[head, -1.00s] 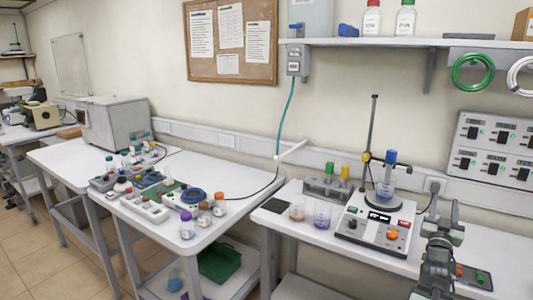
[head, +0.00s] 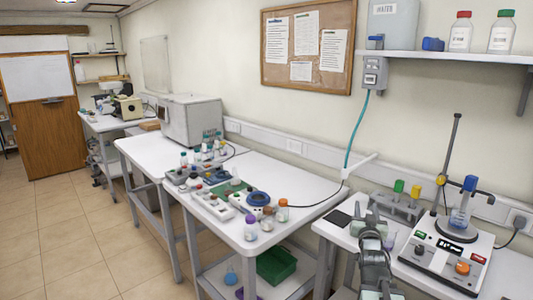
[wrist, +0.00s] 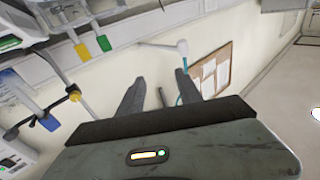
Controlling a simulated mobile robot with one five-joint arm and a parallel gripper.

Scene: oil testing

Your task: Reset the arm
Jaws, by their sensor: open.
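My gripper (wrist: 160,80) shows in the wrist view with its two dark fingers spread apart and nothing between them. The wrist view is tilted and looks past the fingers toward the wall and the corkboard. In the head view my raised arm (head: 373,262) stands at the lower right, in front of the left end of the right bench (head: 340,232). It hides part of that bench top. I see no object held.
A hotplate stirrer (head: 448,256) with a stand and a blue-topped flask (head: 460,212) is right of my arm. A rack with green and yellow caps (head: 398,205) stands behind. The middle bench (head: 215,238) holds several vials. Open floor (head: 80,235) lies at left.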

